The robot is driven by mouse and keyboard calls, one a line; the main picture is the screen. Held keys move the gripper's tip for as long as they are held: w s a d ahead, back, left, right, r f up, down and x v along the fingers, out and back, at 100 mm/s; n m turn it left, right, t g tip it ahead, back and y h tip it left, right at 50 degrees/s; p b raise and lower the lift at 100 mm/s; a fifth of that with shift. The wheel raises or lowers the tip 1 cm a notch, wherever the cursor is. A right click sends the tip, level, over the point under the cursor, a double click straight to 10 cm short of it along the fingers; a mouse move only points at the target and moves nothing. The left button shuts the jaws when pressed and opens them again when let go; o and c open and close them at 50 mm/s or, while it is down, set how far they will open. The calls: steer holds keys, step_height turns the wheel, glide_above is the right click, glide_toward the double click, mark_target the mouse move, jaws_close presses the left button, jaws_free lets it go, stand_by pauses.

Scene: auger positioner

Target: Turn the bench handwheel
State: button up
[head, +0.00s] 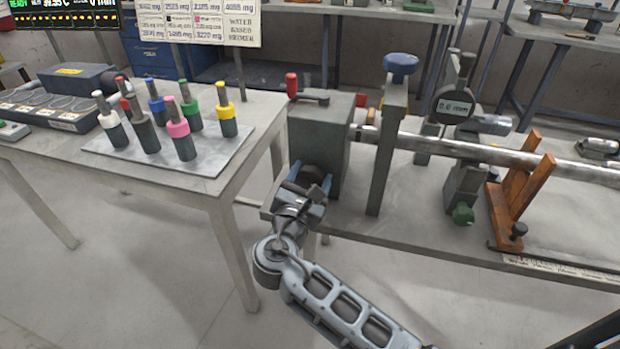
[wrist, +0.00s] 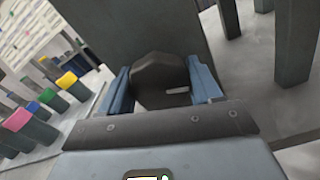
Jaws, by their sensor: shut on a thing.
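The handwheel (head: 313,171) is a dark, rounded knob low on the near face of a grey box-shaped housing (head: 325,130) at the left end of the bench. My gripper (head: 310,177) reaches it from the front, with one blue finger on each side. In the wrist view the handwheel (wrist: 160,78) sits between the two fingers of my gripper (wrist: 160,85), with a small pale mark on its face. The gripper is shut on it. The fingers and palm hide part of its rim.
A red-handled crank (head: 310,95) sits on top of the housing. A long metal rod (head: 470,150) runs right past a clamp with a blue knob (head: 400,67), a dial gauge (head: 456,105) and an orange wooden rest (head: 522,190). A table with colour-capped tools (head: 178,130) stands close left.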

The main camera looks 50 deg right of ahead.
steer(key=m+b, duration=0.1)
steer(key=m, duration=0.3)
steer(key=shift+f+m, duration=0.15)
steer(key=shift+m, duration=0.15)
steer(key=shift+m+b, duration=1)
steer(key=shift+m, duration=0.7)
steer(key=o, duration=1.1)
steer(key=shift+c, duration=0.2)
steer(key=shift+a, duration=0.15)
steer(key=v, duration=0.7)
steer(key=shift+s+a, duration=0.15)
steer(key=shift+a, duration=0.1)
